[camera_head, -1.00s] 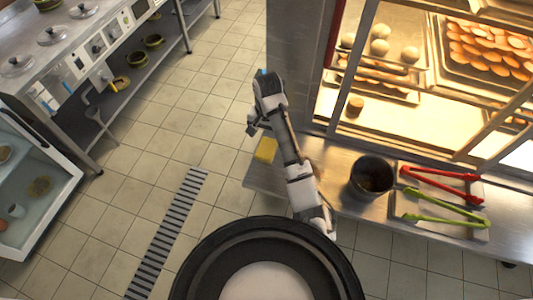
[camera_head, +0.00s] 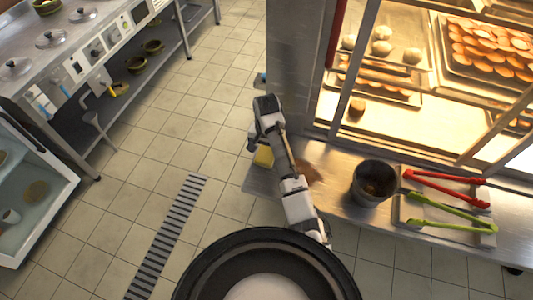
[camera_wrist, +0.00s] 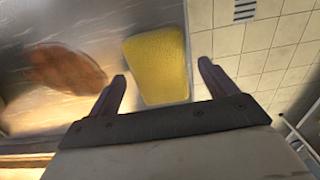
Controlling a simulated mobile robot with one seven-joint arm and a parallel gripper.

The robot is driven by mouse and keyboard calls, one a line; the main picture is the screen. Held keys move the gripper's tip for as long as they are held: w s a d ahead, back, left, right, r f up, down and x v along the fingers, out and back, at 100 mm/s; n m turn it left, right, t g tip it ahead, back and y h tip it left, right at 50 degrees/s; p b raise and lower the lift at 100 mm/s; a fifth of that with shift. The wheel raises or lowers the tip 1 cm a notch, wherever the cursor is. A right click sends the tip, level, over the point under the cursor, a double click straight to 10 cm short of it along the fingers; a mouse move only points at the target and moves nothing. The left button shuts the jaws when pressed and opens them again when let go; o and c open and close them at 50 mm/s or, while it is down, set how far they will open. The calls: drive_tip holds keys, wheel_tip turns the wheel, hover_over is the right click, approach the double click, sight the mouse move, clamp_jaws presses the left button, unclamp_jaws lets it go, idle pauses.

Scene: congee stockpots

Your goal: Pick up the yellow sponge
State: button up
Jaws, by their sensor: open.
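The yellow sponge (camera_wrist: 157,66) lies flat on the steel counter (camera_wrist: 60,15), near the counter's edge, in the wrist view. In the head view the sponge (camera_head: 263,157) shows at the counter's left end, partly hidden by my arm. My gripper (camera_wrist: 162,85) is open, with one fingertip on either side of the sponge's near part in the picture. I cannot tell how far above it the fingertips are. In the head view my gripper (camera_head: 252,143) is over the sponge, its fingers mostly hidden.
A brown flat item (camera_wrist: 65,66) lies on the counter beside the sponge. A dark pot (camera_head: 372,184) and a tray (camera_head: 462,236) with red tongs (camera_head: 445,187) and green tongs (camera_head: 450,211) stand to the right. The lit food cabinet (camera_head: 400,115) stands behind. Tiled floor lies left.

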drive_tip(key=c, duration=1.1)
drive_tip(key=shift+r+p, duration=3.6)
drive_tip(key=shift+r, duration=6.45)
drive_tip(key=o, duration=0.4)
drive_tip(key=c, duration=0.3)
